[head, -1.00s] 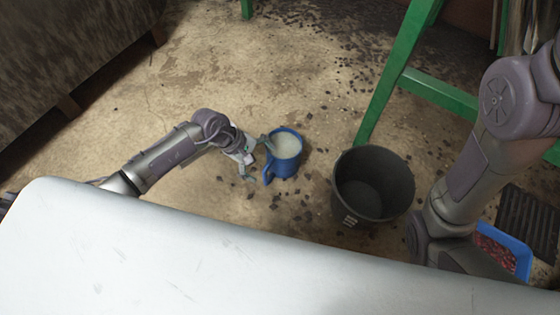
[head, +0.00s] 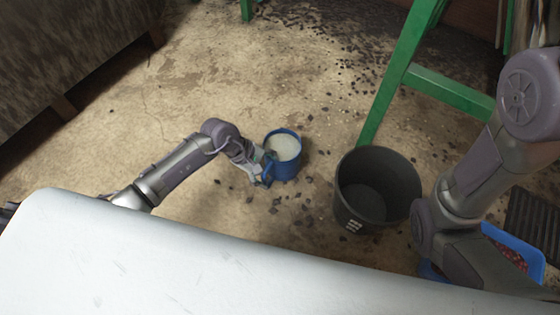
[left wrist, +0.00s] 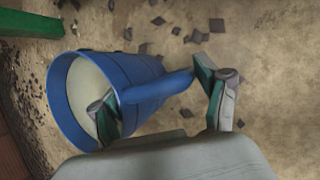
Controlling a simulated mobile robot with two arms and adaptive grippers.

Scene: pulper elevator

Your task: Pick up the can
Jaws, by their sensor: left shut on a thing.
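The can is a blue round vessel (head: 285,168) with a side handle and a pale, whitish inside; it appears to stand on the floor. My left gripper (head: 265,173) reaches in from the left and is shut on the can's handle. In the left wrist view the can (left wrist: 137,72) fills the left side, and its handle runs between the two green-padded fingers of my gripper (left wrist: 165,98). One finger lies in front of the can's wall. My right arm is at the right of the head view, but its gripper is out of sight.
A dark bucket (head: 347,208) stands just right of the can. Behind it is a green metal frame (head: 400,70). A blue crate (head: 520,245) with red contents sits at the lower right, partly behind my right arm. Open floor (head: 190,80) lies behind and left of the can.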

